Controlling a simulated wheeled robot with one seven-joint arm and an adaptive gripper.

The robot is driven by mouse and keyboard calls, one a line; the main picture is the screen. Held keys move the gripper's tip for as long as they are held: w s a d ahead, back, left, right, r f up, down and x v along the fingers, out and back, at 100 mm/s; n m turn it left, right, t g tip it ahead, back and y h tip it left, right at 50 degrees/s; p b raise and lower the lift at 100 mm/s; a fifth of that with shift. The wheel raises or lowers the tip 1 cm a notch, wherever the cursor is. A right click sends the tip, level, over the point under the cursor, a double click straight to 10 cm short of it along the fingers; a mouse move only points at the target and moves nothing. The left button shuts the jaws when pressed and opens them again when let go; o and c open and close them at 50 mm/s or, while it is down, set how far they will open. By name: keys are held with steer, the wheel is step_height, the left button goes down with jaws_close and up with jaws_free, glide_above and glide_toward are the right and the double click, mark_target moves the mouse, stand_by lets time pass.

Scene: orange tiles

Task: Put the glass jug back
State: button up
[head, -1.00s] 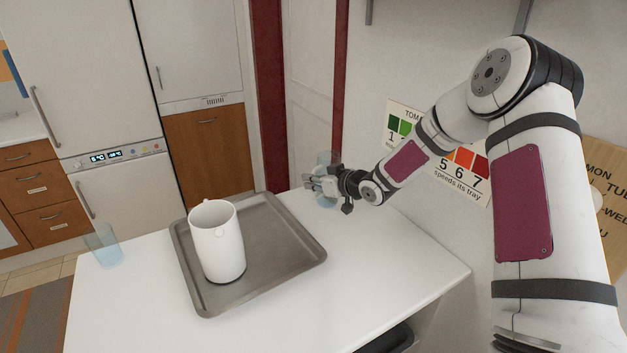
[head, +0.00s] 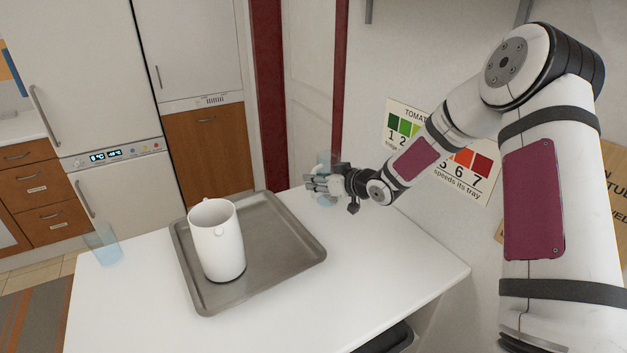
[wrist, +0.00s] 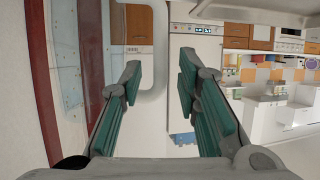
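The clear, bluish glass jug (head: 325,161) stands near the back edge of the white table, by the wall, in the head view. My gripper (head: 316,185) is at the jug and hides part of it. In the wrist view, my gripper (wrist: 157,88) has its two green-padded fingers well apart. A pale, see-through curved band, which looks like the jug's handle (wrist: 158,78), shows between the fingers, nearer the left one. I cannot see either finger pressing on it.
A grey metal tray (head: 287,262) lies on the white table (head: 385,282), with a white pitcher (head: 217,245) standing on it. A light-blue glass (head: 104,244) is at the table's left edge. A wall with a tomato chart (head: 398,122) borders the right side. The table's right part is bare.

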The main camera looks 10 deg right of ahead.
steer(key=s+d+r+m+g+h, duration=0.2)
steer(key=s+d+r+h, duration=0.2)
steer(key=s+r, duration=0.55)
steer(key=s+d+r+m+g+h, duration=0.1)
steer(key=s+d+r+h, duration=0.5)
steer(key=s, duration=0.6)
steer(key=s+a+r+m+g+y, duration=0.1)
steer(key=s+a+r, duration=0.1)
steer(key=s, duration=1)
steer(key=s+a+r+m+g+y, duration=0.2)
steer(key=s+a, duration=0.3)
steer(key=s, duration=0.7)
steer(key=shift+s+g, duration=0.3)
steer(key=shift+s, duration=0.05)
